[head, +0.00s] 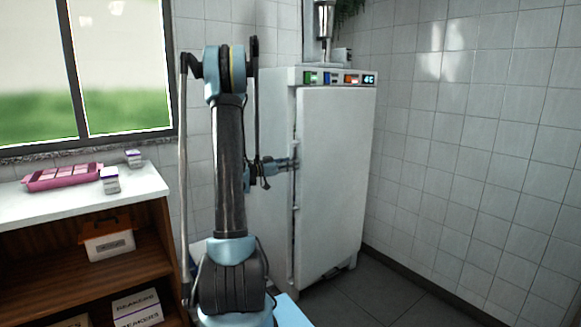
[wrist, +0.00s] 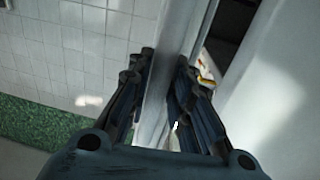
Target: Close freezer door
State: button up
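The freezer (head: 270,200) is a tall white cabinet with a lit control panel on top of its front. Its door (head: 335,180) looks slightly ajar, with a thin dark gap along the left edge. My gripper (head: 294,164) is at that left edge, about mid-height. In the wrist view, the fingers of my gripper (wrist: 165,92) stand on both sides of a pale upright strip, which looks like the door's edge (wrist: 163,110), and appear closed against it. The fingertips' exact contact is partly hidden. A dark gap with a small yellow-red item (wrist: 207,80) shows to the right.
A wooden shelf unit with a white top (head: 70,212) stands at the left, bearing a pink tray (head: 62,177) and small boxes (head: 110,180). A metal dispenser (head: 325,20) stands on the freezer. Grey floor (head: 390,290) is clear at the front right, beside the tiled wall.

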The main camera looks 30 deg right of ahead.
grip_shut()
jog(key=w, duration=0.7)
jog(key=shift+a, duration=0.35)
jog(key=o, duration=0.7)
grip_release()
jog(key=shift+w+a, duration=0.1)
jog(key=shift+w, duration=0.1)
jog(key=shift+s, duration=0.1)
jog(key=shift+s, duration=0.2)
jog(key=a, duration=1.2)
jog(key=shift+w, duration=0.2)
